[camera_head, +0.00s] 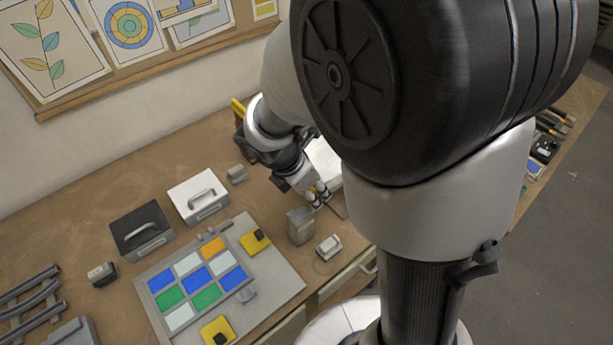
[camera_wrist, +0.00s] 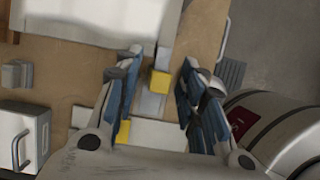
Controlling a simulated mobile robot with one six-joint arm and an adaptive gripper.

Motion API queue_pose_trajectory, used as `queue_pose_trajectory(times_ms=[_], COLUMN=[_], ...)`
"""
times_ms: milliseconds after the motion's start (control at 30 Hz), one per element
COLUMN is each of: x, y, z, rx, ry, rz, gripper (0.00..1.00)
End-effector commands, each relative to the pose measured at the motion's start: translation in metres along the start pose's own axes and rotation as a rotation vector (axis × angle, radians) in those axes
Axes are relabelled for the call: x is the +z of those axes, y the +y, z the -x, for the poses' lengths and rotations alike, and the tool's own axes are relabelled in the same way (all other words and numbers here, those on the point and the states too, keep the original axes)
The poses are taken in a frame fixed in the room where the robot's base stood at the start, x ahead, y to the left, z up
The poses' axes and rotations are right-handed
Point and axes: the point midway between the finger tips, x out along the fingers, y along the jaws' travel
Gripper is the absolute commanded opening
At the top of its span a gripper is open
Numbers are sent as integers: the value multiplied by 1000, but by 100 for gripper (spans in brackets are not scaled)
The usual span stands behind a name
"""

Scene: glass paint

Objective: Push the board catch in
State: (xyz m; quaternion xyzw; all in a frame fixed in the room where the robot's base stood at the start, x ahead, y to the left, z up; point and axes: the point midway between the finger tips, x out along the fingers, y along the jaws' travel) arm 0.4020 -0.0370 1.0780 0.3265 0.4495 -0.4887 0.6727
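My gripper (camera_head: 318,196) is low over the bench, at the near edge of a white board (camera_head: 323,158). In the wrist view the two blue-padded fingers of my gripper (camera_wrist: 161,62) stand apart. Between them shows a small yellow block (camera_wrist: 160,83) on a grey strip (camera_wrist: 150,106), by the edge of the white board (camera_wrist: 95,18). This block looks like the board catch, but I cannot be sure. I see no finger clearly touching it. In the head view my arm hides part of the white board, and the block is not clear.
A grey panel (camera_head: 283,284) with coloured glass tiles and yellow clamps lies left of my gripper. A grey block (camera_head: 300,226) and a small white-topped block (camera_head: 329,247) stand nearby. White (camera_head: 199,196) and black (camera_head: 141,232) handled boxes stand farther left. Bare bench (camera_head: 205,150) lies behind.

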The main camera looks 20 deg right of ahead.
Motion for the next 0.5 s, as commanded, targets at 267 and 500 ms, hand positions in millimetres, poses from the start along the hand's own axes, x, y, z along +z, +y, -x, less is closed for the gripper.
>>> queue_pose_trajectory(times_ms=[267,500], x=[0,0], y=[2,2], z=[28,80], rx=[6,7], ry=[-1,-1], rz=[-1,0], gripper=[37,37])
